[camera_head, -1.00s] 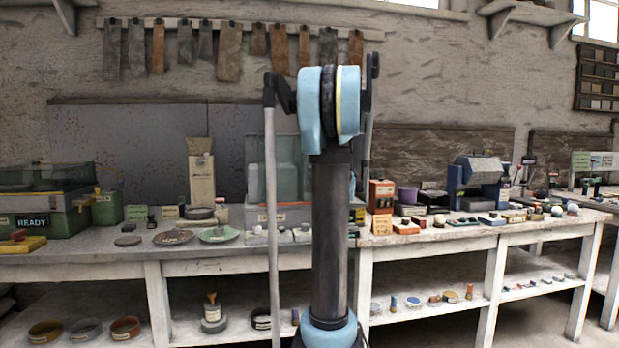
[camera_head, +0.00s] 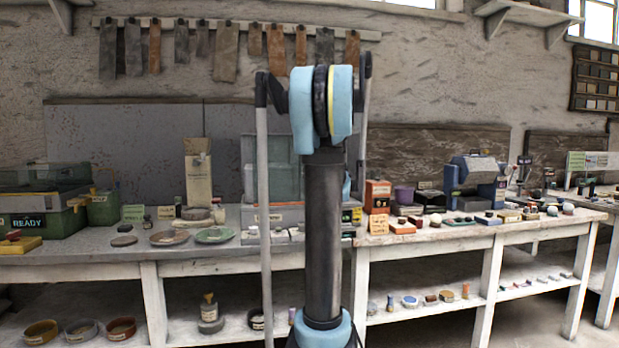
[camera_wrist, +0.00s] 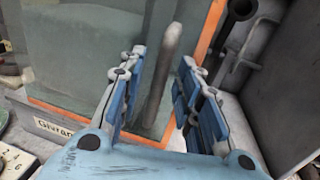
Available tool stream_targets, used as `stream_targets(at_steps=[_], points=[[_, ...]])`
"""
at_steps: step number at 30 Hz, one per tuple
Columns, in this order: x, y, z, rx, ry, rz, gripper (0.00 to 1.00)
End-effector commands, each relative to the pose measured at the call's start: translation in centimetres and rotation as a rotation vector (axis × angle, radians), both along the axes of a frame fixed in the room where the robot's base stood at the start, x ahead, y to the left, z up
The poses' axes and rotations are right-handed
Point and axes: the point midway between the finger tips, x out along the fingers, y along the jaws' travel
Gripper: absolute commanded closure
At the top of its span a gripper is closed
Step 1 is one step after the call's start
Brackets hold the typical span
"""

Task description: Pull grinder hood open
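The grinder hood (camera_head: 271,165) is a clear greenish box on the workbench, partly hidden behind my arm. In the wrist view, its pane (camera_wrist: 85,50) fills the upper left, with an orange edge along the right and bottom. A grey rounded bar handle (camera_wrist: 163,80) stands in front of the pane. My gripper (camera_wrist: 163,62) is open, with one blue-padded finger on each side of the handle. Gaps show between the bar and both fingers; I cannot tell how deep it sits between them. The gripper is hidden in the head view.
A grey panel (camera_wrist: 288,95) rises close on the right in the wrist view. The white workbench (camera_head: 90,258) carries plates, a beige box (camera_head: 198,170), an orange box (camera_head: 377,197) and a blue machine (camera_head: 474,175). Its lower shelf holds bowls and small items.

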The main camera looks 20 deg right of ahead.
Motion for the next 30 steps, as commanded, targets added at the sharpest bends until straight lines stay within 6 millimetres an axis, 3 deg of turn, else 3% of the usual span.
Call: stream_targets(at_steps=[18,24,30], points=[[-9.0,-0.9,-0.1,0.0,0.001,-0.002,0.69],[-10.9,-1.1,-0.1,0.0,0.001,0.0,0.69],[-11.5,-1.1,-0.1,0.0,0.001,0.001,0.69]])
